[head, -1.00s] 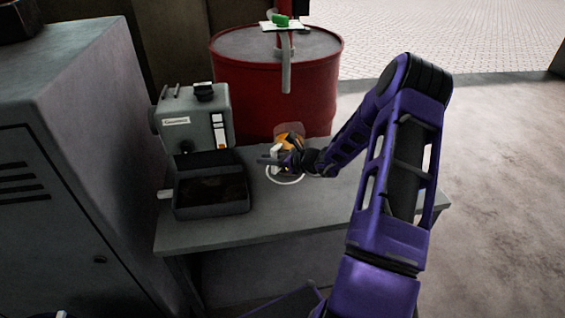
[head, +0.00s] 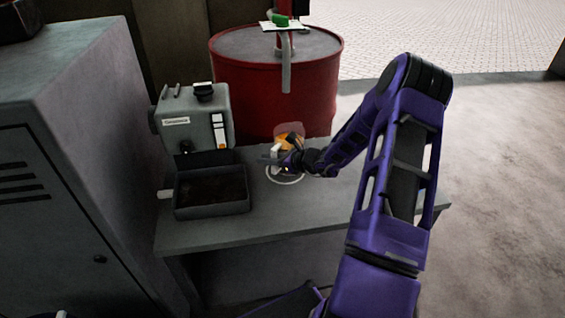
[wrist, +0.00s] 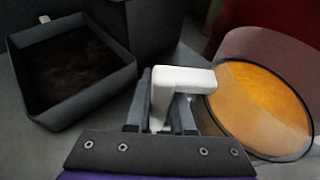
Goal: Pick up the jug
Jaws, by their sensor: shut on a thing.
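The jug (head: 290,130) is a clear vessel with orange liquid and a white handle. It is on the grey bench in front of the red drum, partly covered by my gripper in the head view. The wrist view shows its round orange-filled body (wrist: 258,108) at the right and its white handle (wrist: 182,79) in the middle. My gripper (wrist: 160,112) has its fingers on either side of the handle and is shut on it. It also shows in the head view (head: 280,158). I cannot tell whether the jug is clear of the bench.
A dark open tray (head: 212,210) and a grey dispenser-like machine (head: 194,120) stand left of the jug. A white ring (head: 284,179) shows on the bench (head: 290,215) below my gripper. The red drum (head: 270,95) stands close behind. The bench front is clear.

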